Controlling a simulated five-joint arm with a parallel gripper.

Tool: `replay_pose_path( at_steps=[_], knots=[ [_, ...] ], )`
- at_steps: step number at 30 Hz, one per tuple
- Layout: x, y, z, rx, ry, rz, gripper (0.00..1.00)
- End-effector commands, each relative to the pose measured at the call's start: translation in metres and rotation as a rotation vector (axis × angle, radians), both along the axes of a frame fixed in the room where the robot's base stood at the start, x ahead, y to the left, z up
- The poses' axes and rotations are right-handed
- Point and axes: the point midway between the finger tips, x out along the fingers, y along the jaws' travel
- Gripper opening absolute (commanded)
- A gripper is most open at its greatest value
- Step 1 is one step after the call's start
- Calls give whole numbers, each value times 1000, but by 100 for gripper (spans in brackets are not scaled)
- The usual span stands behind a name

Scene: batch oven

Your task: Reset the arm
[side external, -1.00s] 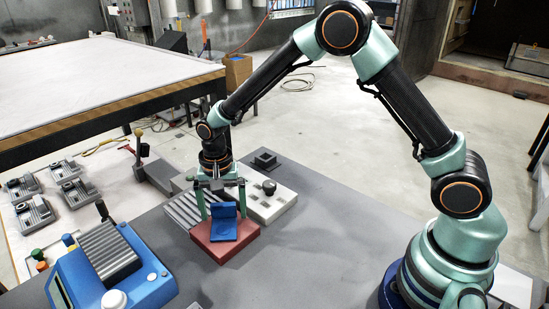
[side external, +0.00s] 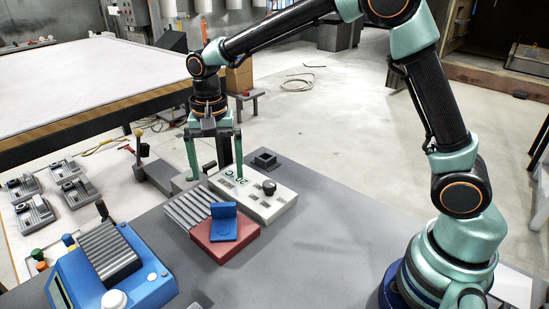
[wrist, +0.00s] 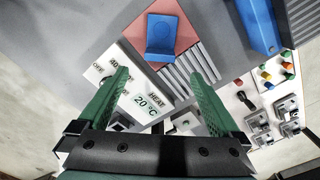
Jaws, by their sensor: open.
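My gripper (side external: 214,166) is open and empty, its two green fingers spread and pointing down above the grey table, behind the blue part. It also shows in the wrist view (wrist: 162,82) over the control panel. The blue L-shaped part (side external: 224,222) rests on the red block (side external: 247,242), apart from my gripper. In the wrist view the blue part (wrist: 166,38) lies on the red block (wrist: 143,42) at the top. My arm is raised, and its elbow is cut off by the top edge of the side view.
A white control panel (side external: 284,204) with a black knob and a display reading 20 °C stands beside the ribbed grey plate (side external: 179,212). A blue machine (side external: 150,284) with a ribbed top is at front left. Grey fixtures (side external: 73,190) lie beyond it. The table's right side (side external: 330,240) is clear.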

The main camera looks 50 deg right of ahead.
Motion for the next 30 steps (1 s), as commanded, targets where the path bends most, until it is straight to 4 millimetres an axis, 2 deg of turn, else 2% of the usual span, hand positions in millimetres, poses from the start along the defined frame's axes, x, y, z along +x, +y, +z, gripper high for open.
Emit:
replay_pose_path(
  at_steps=[11, 16, 24, 30],
  knots=[
    [0, -1, 1, 1, -4, 3, 100],
    [-9, -13, 22, 10, -46, 59, 100],
    [-51, -53, 73, 5, -187, 268, 100],
    [-89, -80, 93, -32, -293, 428, 100]
  ],
)
